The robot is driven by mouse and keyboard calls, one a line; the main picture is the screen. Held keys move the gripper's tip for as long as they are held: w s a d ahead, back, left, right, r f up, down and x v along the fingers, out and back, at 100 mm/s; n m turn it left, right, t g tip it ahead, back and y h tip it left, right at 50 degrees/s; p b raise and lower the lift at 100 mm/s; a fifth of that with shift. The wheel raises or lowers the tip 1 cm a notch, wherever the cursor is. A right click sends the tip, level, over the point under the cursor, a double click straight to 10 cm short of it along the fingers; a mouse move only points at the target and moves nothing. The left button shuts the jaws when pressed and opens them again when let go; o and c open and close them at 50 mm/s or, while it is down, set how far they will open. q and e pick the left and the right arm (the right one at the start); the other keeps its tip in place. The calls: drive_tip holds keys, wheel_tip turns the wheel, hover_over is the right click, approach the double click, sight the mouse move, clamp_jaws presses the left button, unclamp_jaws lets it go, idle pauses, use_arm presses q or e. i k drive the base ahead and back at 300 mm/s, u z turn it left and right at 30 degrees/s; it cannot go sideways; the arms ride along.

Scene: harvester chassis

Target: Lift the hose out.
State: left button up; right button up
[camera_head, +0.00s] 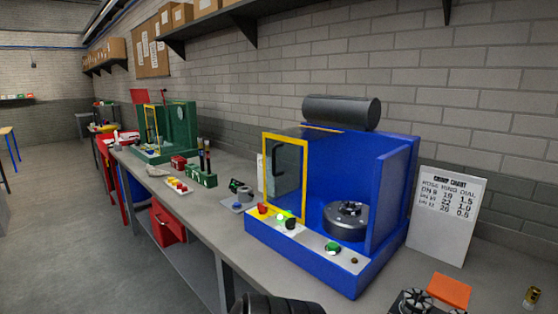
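A blue press-like machine (385,195) stands on the grey workbench. Its yellow-framed clear door (285,178) is at the left of its opening. Inside is a round dark metal head (345,221) with a ring of small parts on top. I cannot make out a hose in the head or elsewhere. A dark ribbed rounded object (277,304) is cut off by the bottom edge; I cannot tell whether it is a hose or part of me. Neither of my grippers can be identified in view.
The machine's front has buttons and a lit green lamp (280,216). A white chart (446,216) leans on the wall at right. An orange block (449,290) and dark round parts lie at front right. A green machine (180,127) and small racks stand farther left.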

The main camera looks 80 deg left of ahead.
sight(207, 142)
drive_tip(key=u, duration=2.8)
drive_tip(key=i, duration=0.3)
drive_tip(key=u, duration=2.1)
drive_tip(key=i, duration=2.2)
drive_tip(key=z, duration=1.95)
